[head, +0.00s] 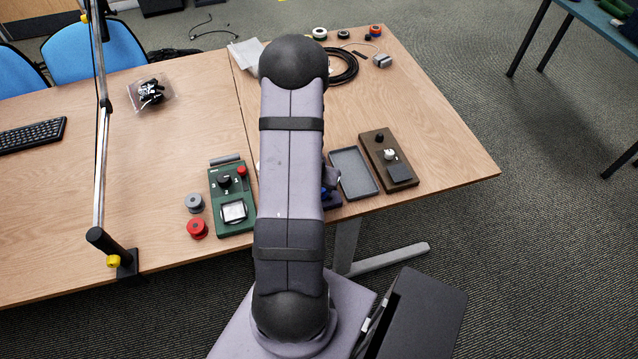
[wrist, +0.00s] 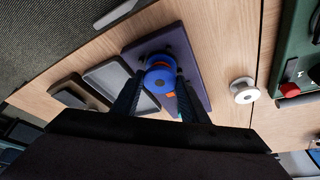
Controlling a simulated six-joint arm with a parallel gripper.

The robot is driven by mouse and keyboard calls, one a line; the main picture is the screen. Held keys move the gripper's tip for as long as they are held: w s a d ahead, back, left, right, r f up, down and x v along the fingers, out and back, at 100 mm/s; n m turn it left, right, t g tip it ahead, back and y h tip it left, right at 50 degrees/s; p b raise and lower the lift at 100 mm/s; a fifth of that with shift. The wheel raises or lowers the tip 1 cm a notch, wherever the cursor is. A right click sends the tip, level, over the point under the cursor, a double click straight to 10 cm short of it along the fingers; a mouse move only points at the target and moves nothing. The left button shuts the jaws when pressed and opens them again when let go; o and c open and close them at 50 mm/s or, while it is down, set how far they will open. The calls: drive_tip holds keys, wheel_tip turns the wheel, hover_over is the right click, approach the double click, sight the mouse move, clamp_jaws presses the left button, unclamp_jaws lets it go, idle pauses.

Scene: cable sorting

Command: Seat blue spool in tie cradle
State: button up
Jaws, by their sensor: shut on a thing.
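The blue spool (wrist: 160,76) is between the two fingers of my gripper (wrist: 159,80) in the wrist view, and the fingers are shut on it. Behind it lies a dark purple-blue board (wrist: 188,62), which looks like the tie cradle. The spool overlaps the board in this view; I cannot tell whether it rests on it or is held above it. A small orange patch shows just below the spool. In the head view my arm hides the spool and most of the board; only the board's right edge (head: 332,201) shows.
A grey tray (head: 354,173) and a brown box with knobs (head: 376,148) lie right of the board. A green device (head: 219,204), a grey spool (head: 194,203) and a red spool (head: 198,229) lie left. A white spool (wrist: 243,91) stands near the board in the wrist view.

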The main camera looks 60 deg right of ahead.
drive_tip(key=o, duration=1.6)
drive_tip(key=shift+r, duration=0.15)
drive_tip(key=shift+r+p, duration=3.35)
drive_tip(key=shift+p, duration=0.3)
